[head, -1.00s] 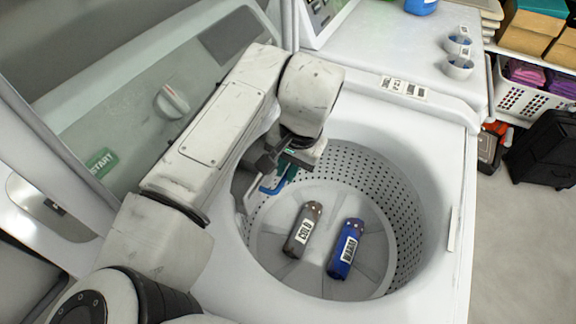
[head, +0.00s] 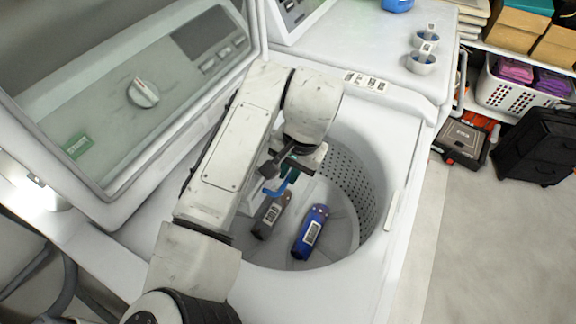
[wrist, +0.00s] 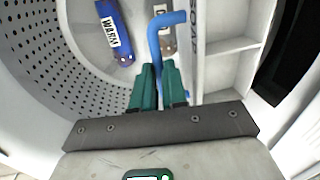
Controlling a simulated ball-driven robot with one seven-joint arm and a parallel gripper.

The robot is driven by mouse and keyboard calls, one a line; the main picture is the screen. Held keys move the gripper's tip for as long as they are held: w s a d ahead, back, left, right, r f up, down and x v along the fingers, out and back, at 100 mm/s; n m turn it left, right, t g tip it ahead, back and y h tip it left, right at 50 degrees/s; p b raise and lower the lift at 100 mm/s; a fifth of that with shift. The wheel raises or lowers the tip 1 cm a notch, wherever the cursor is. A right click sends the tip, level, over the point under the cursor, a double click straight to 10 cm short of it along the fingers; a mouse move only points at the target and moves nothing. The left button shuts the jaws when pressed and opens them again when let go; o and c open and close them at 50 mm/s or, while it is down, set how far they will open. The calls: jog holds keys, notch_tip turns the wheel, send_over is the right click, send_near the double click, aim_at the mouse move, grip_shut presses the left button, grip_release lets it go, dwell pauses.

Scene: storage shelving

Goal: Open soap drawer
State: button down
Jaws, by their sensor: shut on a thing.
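My gripper (head: 287,170) hangs over the open washer drum. In the wrist view its two green fingers (wrist: 158,72) are shut on the blue bent handle (wrist: 160,36), which also shows in the head view (head: 275,188). A white tray with compartments, the soap drawer (wrist: 228,46), lies just right of the handle in the wrist view, its edge lettered "SOAP". It stands out over the drum. In the head view my arm hides most of the drawer, and where the handle joins it is not clear.
A blue bottle labelled WARM (head: 310,233) and a grey bottle (head: 271,216) lie in the drum (head: 353,195). The raised lid (head: 110,110) is at the left. Cups (head: 421,62) stand on the neighbouring machine. A black case (head: 545,145) and toolbox (head: 462,142) stand on the floor.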

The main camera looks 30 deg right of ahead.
jog(key=c, duration=1.2)
grip_release()
jog(key=shift+o, duration=0.2)
notch_tip(320, 180, up, 11)
jog(key=s+d, duration=0.1)
jog(key=shift+s+f, duration=0.2)
jog(key=shift+s, duration=0.1)
